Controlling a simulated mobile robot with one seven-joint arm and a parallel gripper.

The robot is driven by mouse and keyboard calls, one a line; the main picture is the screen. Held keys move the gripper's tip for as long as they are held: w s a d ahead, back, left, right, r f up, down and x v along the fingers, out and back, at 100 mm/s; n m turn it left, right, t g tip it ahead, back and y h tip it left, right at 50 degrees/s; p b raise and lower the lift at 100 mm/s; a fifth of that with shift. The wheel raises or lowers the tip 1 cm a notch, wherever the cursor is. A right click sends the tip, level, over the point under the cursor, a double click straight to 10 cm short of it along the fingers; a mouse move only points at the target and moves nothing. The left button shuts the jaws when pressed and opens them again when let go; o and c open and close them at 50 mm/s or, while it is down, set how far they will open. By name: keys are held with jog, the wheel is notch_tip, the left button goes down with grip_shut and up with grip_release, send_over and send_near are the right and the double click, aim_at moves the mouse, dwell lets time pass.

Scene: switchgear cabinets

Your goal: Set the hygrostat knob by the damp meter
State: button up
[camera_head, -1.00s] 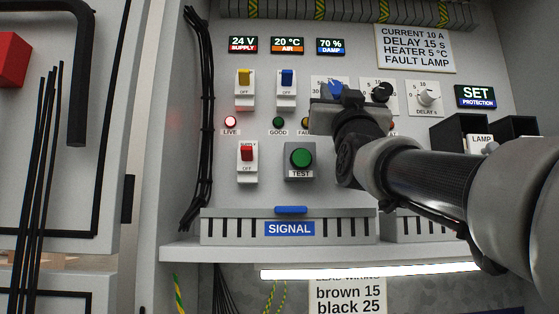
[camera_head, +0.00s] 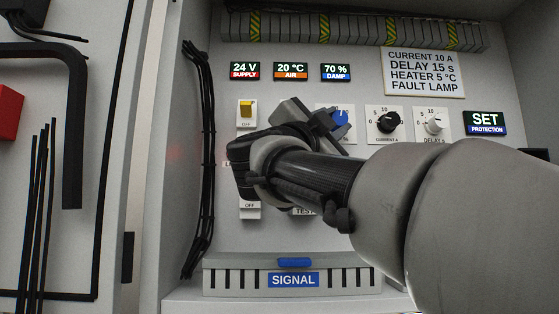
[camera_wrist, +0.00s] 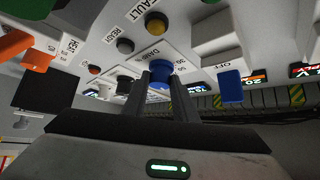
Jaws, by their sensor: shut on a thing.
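The blue hygrostat knob (camera_head: 340,119) sits on a white dial plate in the cabinet's back panel. It also shows in the wrist view (camera_wrist: 160,73), by the lettering "DAMP %". My gripper (camera_wrist: 159,82) is shut on this knob, one finger on each side. In the head view my gripper (camera_head: 328,121) reaches the knob from the left, its body tilted. The knob's pointer and part of its scale are hidden. The damp meter (camera_head: 335,72) above it reads 70 %.
The black current knob (camera_head: 387,122) and white delay knob (camera_head: 433,124) stand right of the blue one. A yellow switch (camera_head: 246,109) is at left. A note (camera_head: 424,72) reads delay 15 s, heater 5 °C. My arm covers the lamps and most of the test button.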

jog(key=shift+r+m+g, duration=0.15)
jog(key=shift+m+g, duration=0.25)
jog(key=shift+m, duration=0.3)
jog(key=shift+s, duration=0.1)
jog(key=o, duration=1)
jog(key=shift+o, duration=0.2)
jog(key=shift+f, duration=0.2)
